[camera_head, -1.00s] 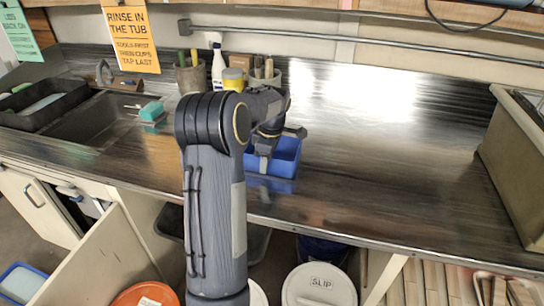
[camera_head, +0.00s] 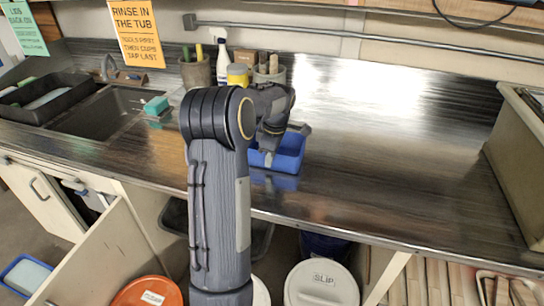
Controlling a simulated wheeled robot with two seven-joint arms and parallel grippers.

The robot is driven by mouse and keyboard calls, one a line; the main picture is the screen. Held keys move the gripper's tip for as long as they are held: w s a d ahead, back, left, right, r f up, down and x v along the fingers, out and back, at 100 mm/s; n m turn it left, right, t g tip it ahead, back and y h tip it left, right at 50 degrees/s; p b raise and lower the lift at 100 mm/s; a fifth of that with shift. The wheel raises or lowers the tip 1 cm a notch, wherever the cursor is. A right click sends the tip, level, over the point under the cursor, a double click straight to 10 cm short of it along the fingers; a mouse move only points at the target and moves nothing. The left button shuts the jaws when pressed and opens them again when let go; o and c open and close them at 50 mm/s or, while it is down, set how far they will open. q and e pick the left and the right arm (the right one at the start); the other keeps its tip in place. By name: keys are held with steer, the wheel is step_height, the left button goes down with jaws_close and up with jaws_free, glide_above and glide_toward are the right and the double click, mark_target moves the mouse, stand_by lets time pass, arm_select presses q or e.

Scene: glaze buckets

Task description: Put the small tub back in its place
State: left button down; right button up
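A small blue tub (camera_head: 291,153) stands on the metal counter, near its front edge. My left arm covers its left and rear parts. My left gripper (camera_head: 268,147) points down at the tub, with its lower end over or at the tub's left side. The arm hides most of the fingers, so I cannot tell whether they are open, shut or touching the wall. My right gripper is out of view.
A sink (camera_head: 103,122) and a dark rack (camera_head: 43,98) lie to the left. A spray bottle (camera_head: 222,64), a yellow-lidded jar (camera_head: 237,76) and tool pots stand behind. The counter (camera_head: 400,150) is clear to the right. Lidded buckets, including a white one (camera_head: 322,284), stand below.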

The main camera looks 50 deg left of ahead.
arm_select(q)
step_height(320, 180, up, 3)
steer(key=shift+f, duration=0.1)
steer(key=s+d+r+b, duration=0.2)
steer(key=s+d+r, duration=0.7)
steer(key=d+r, duration=0.1)
steer(key=shift+s+d, duration=0.2)
